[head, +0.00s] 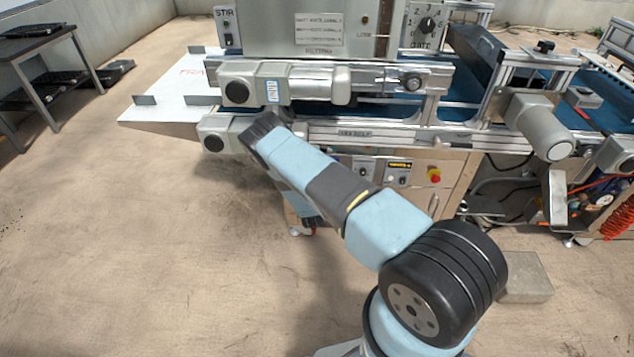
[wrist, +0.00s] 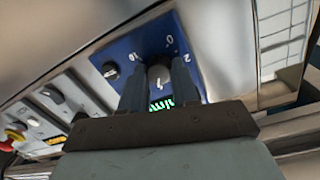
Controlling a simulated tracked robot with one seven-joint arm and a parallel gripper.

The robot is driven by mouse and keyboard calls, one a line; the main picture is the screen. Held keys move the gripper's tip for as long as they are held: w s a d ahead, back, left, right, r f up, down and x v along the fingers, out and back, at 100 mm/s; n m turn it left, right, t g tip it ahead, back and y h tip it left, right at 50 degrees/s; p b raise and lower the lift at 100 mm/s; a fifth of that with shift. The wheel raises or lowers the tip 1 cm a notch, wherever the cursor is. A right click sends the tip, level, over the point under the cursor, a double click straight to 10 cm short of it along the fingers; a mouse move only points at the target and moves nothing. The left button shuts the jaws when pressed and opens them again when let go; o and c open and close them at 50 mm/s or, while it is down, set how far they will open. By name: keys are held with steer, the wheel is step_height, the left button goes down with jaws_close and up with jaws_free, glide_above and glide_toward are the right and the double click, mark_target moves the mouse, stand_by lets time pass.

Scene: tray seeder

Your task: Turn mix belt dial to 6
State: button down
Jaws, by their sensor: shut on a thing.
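My gripper (wrist: 158,82) is shut on this knob, one dark finger on each side. Green lit characters (wrist: 161,104) show between the fingers, partly covered. The panel's name and the exact setting of the knob cannot be read. In the head view my arm hides the gripper and the blue panel.
Open floor lies at left.

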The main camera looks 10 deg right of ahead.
steer(key=c, duration=1.2)
jaws_free()
steer(key=shift+w+a, duration=0.1)
steer(key=shift+a, duration=0.2)
steer(key=o, duration=0.4)
steer(key=shift+d, duration=0.15)
steer(key=shift+c, duration=0.2)
steer(key=v, duration=1.3)
steer(key=shift+s, duration=0.4)
